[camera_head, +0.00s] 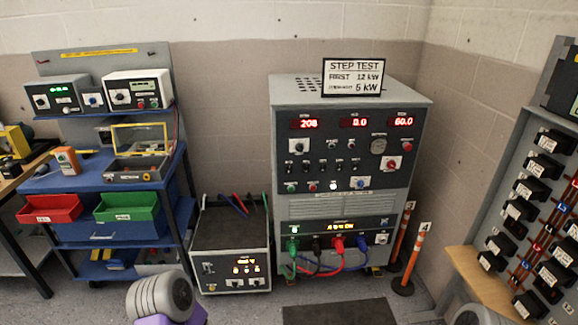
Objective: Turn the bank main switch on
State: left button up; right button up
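A grey cabinet (350,205) with a dark front panel stands against the back wall. Its red displays (353,123) read about 208, 0.0 and 60.0. The panel carries a black rotary knob (299,147) at left, a row of small toggles (322,167), a red knob (392,164) at right, and several coloured buttons along the bottom, one lit white (333,185). The labels are too small to read, so I cannot tell which control is the bank main switch or its position. Neither gripper is in view; only grey rounded parts of my arms show at the bottom edge.
A sign (353,77) on the cabinet reads STEP TEST. Coloured cables (338,247) hang at its lower front. A smaller box unit (231,245) stands to its left, orange posts (408,255) to its right. A blue cart (105,190) is at left, a breaker rack (540,200) at right.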

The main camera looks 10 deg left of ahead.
aim_at(391, 164)
jog(key=u, duration=0.35)
jog(key=i, duration=1.15)
jog(key=z, duration=0.4)
